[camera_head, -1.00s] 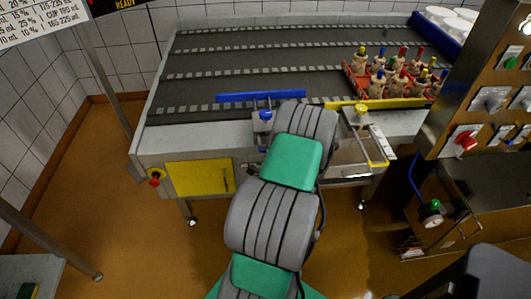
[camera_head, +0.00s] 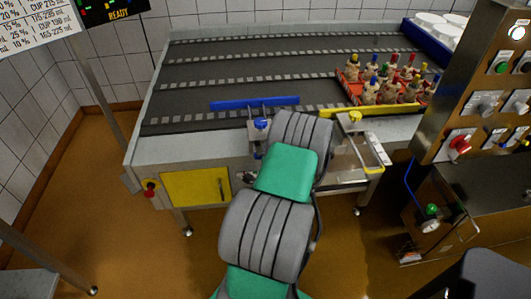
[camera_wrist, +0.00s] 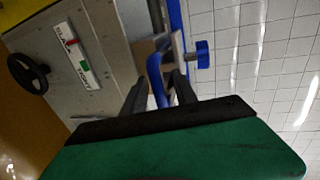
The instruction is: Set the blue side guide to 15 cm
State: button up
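The blue side guide (camera_head: 255,103) is a long bar along the near edge of the dark conveyor in the head view. A blue knob (camera_head: 261,123) sits on its bracket, just in front of the bar. In the wrist view are the blue bar (camera_wrist: 176,18), the blue knob (camera_wrist: 201,54) and a curved blue handle (camera_wrist: 156,82). My gripper (camera_wrist: 162,84) has its two dark fingers on either side of this handle, with gaps visible, so it looks open. My arm hides the gripper in the head view.
A yellow guide (camera_head: 390,110) with its own knob (camera_head: 355,116) lies right of my arm. A red crate (camera_head: 352,88) of capped bottles stands on the conveyor behind it. A steel control cabinet (camera_head: 455,110) stands at right. A black handwheel (camera_wrist: 28,73) shows in the wrist view.

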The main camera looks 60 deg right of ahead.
jog(key=b+v, duration=0.1)
jog(key=v, duration=0.6)
